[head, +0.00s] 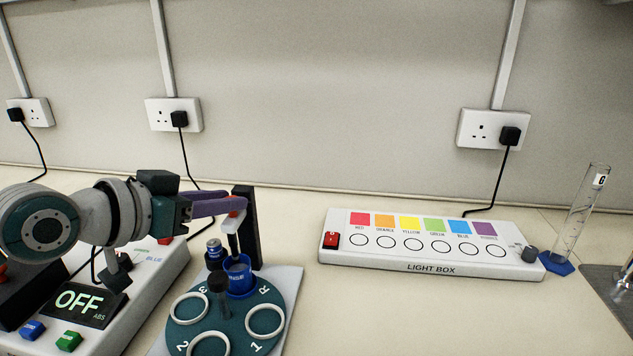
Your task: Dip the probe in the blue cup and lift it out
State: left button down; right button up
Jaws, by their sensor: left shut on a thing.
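My left gripper (238,204) reaches in from the left with purple fingers. It is shut on the probe (233,224), which has a red and white top and a dark lower part. The probe is held upright over the blue cup (241,284). Its lower end is at the cup's mouth, and I cannot tell how far inside it reaches. The cup stands at the back of a teal round holder (186,334) with white rings. My right gripper is not in view.
A black upright block (247,222) stands right behind the probe. A small dark bottle (214,254) and a dark knobbed post (218,290) are close by the cup. A meter reading OFF (80,302) is left. The light box (430,262) and glass cylinder (580,222) are right.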

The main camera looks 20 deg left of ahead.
pick_arm(q)
jog(key=shift+r, duration=0.7)
jog(key=shift+w, duration=0.1)
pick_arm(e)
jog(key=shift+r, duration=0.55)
pick_arm(q)
jog(key=c, duration=1)
grip_release()
jog(key=o, duration=0.4)
jog(key=shift+f, duration=0.2)
jog(key=p+v, duration=0.1)
jog(key=v, duration=0.9)
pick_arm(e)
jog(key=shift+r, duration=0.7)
